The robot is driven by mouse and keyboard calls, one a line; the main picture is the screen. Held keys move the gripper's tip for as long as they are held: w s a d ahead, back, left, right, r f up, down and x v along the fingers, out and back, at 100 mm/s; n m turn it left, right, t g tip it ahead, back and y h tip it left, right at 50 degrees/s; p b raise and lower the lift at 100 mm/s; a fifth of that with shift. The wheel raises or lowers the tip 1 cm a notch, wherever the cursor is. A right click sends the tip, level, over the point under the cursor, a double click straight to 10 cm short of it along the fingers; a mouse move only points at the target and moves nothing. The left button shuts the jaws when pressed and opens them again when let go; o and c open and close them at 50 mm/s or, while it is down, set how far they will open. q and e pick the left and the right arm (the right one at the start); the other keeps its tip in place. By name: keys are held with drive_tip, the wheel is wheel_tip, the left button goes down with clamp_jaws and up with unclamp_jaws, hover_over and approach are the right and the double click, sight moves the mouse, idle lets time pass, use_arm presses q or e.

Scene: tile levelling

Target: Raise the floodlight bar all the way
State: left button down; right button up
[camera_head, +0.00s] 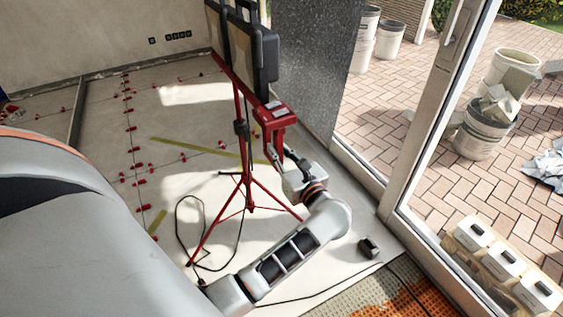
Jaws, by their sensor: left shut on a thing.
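The floodlight stands on a red tripod (243,180) with spread legs on the tiled floor. Two dark floodlight heads (254,48) sit at its top, partly cut off by the upper edge of the picture. The red floodlight bar (272,112) runs beneath them, and its near end carries pale labels. My left gripper (276,153) is at this near end, shut on the bar, with the arm reaching up from below. The fingertips are small and partly hidden. My right gripper is not in view.
Red levelling clips (131,128) line the tile joints at left. A black cable (182,222) lies by the tripod, and a small dark box (369,248) stands to its right. A glass door frame (428,125) bounds the right side. Buckets (482,130) stand outside.

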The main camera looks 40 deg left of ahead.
sight(282, 127)
use_arm(q)
wheel_tip(282, 127, up, 9)
drive_tip(key=p, duration=0.3)
wheel_tip(282, 127, up, 9)
drive_tip(key=p, duration=0.4)
drive_tip(key=shift+f, duration=0.1)
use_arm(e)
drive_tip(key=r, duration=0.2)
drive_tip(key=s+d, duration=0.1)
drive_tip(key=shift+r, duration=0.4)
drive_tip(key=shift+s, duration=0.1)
use_arm(q)
drive_tip(key=c, duration=2)
unclamp_jaws()
drive_tip(key=shift+r, duration=0.2)
drive_tip(key=shift+o, duration=0.2)
drive_tip(key=shift+f, duration=0.15)
